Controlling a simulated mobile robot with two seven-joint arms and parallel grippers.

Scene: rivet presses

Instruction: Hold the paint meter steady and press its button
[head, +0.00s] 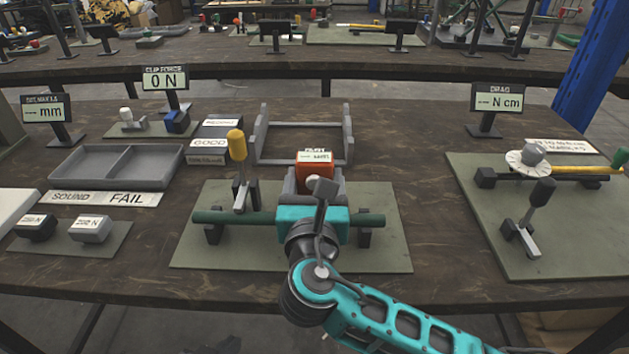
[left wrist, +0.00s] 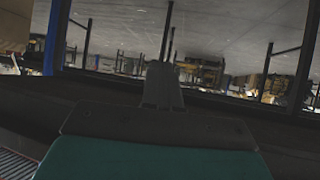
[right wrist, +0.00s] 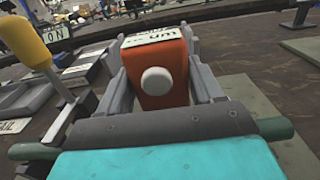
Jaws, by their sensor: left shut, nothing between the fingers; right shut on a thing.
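The paint meter (head: 316,165) is a red-orange block with a white label on top, standing behind the green bar on the middle green mat. Its round white button (right wrist: 157,81) faces my right wrist camera and is uncovered. My right gripper (head: 310,180) is shut on the meter (right wrist: 160,62), with one grey finger on each side of it. The meter's lower part is hidden by the gripper. My left gripper (left wrist: 163,85) shows only in the left wrist view, shut and empty, with no meter in that view.
The green bar (head: 372,220) lies across supports under my right wrist. A yellow-handled clamp (head: 238,150) stands left of the meter. A grey frame (head: 261,135) is behind it. A grey tray (head: 68,168) lies left. A mat (head: 580,230) with a dial fixture is at right.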

